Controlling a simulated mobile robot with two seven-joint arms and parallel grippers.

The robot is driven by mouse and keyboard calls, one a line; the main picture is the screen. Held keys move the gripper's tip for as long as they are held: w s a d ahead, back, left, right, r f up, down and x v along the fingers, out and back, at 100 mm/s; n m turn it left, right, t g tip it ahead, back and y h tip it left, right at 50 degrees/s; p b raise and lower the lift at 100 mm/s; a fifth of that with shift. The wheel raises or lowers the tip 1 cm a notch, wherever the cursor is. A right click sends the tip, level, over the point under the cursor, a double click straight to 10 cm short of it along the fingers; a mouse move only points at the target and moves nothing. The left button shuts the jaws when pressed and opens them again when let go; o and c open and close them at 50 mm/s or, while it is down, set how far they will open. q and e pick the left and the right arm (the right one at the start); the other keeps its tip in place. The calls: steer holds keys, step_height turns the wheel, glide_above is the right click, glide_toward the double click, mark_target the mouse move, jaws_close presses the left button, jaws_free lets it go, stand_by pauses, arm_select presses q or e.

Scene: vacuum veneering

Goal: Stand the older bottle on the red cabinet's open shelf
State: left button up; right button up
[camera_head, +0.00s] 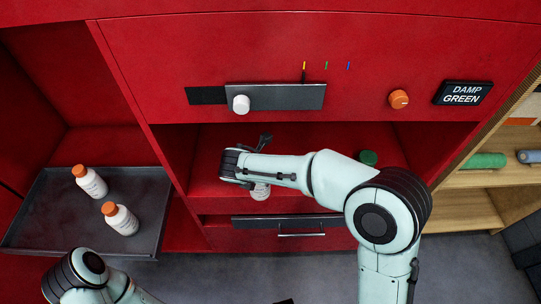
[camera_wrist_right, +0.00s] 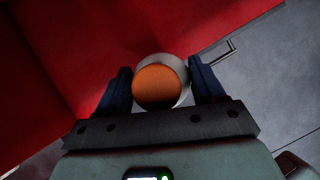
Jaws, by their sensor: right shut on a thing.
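A white bottle with an orange cap (camera_wrist_right: 161,87) is between the fingers of my right gripper (camera_wrist_right: 162,80), which is shut on it. In the head view, the bottle's white lower part (camera_head: 260,191) shows below the gripper, at the front of the red cabinet's open shelf (camera_head: 208,186). I cannot tell whether it touches the shelf. Two similar bottles, one farther back (camera_head: 90,182) and one nearer (camera_head: 121,219), stand on a dark tray (camera_head: 60,235) at left. Their labels are too small to read, so I cannot tell ages. My left gripper is out of view.
A green round thing (camera_head: 368,158) is on the shelf at right, partly behind my right arm. Above the opening are a white knob (camera_head: 241,104), an orange knob (camera_head: 398,99) and a "DAMP GREEN" sign (camera_head: 463,94). A drawer handle (camera_head: 301,235) is below. Wooden shelves (camera_head: 470,208) stand at right.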

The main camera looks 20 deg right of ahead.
steer(key=w+d+f, duration=0.1)
steer(key=w+d, duration=0.3)
steer(key=w, duration=0.1)
steer(key=shift+w+d+f+p, duration=0.15)
steer(key=shift+w+f+p, duration=0.05)
steer(key=shift+w+p, duration=0.15)
steer(key=shift+s, duration=0.1)
steer(key=shift+f, duration=0.55)
steer(key=shift+f, duration=0.1)
